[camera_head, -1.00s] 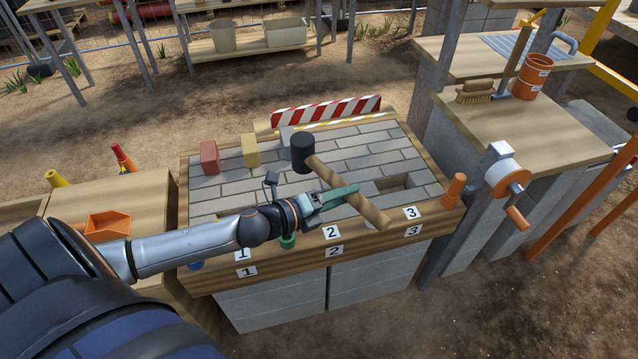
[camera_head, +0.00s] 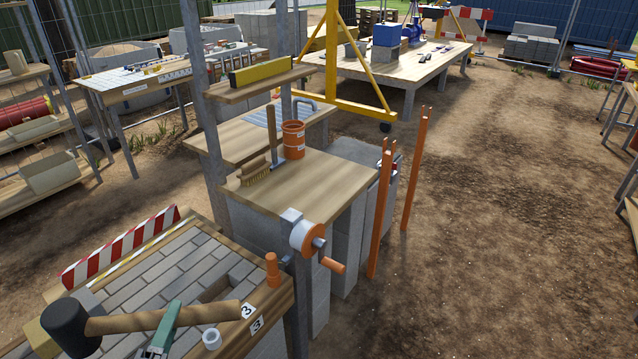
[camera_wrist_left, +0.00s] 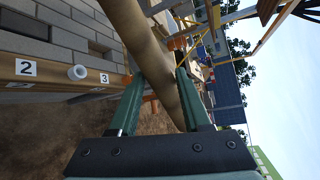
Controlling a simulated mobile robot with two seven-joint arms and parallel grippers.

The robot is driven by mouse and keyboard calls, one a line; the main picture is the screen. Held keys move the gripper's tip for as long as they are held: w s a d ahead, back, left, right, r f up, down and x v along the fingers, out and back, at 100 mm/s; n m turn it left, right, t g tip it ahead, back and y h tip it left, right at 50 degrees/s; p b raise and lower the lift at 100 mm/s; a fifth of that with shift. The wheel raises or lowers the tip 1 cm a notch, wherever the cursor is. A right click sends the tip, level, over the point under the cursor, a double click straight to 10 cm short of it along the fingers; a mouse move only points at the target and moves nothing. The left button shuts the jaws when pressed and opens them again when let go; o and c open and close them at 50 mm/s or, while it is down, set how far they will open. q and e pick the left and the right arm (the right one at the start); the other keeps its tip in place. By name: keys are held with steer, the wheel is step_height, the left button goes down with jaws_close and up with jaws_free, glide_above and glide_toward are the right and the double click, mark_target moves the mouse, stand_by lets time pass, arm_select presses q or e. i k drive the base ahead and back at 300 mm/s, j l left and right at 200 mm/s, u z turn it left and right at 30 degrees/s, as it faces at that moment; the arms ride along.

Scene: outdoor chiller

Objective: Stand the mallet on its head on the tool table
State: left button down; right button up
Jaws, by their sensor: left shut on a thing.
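The mallet has a black head (camera_head: 70,326) and a long wooden handle (camera_head: 205,315). It lies roughly level across the lower left of the head view, above the brick-topped bench, with its head to the left. My left gripper (camera_head: 166,328) has green fingers and is shut on the handle. The left wrist view shows the handle (camera_wrist_left: 146,55) slanting between both fingers, with the mallet's head out of view. A wooden table (camera_head: 415,68) with tools stands far off at the back; I cannot tell for certain that it is the tool table. My right gripper is not in view.
The brick-topped bench (camera_head: 165,268) has a striped barrier board (camera_head: 122,245). Beside it, a wooden counter (camera_head: 320,180) holds a brush (camera_head: 255,174) and an orange bucket (camera_head: 293,140). A yellow frame (camera_head: 333,60) stands before the far table. Open dirt lies to the right.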

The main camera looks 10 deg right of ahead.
mark_target(320, 181)
steer(key=i+l, duration=2.9)
steer(key=l, duration=0.15)
steer(key=i+l+u, duration=0.15)
steer(key=u, duration=0.15)
steer(key=i+l+u, duration=0.1)
steer(key=l+u, duration=0.15)
steer(key=u, duration=1.15)
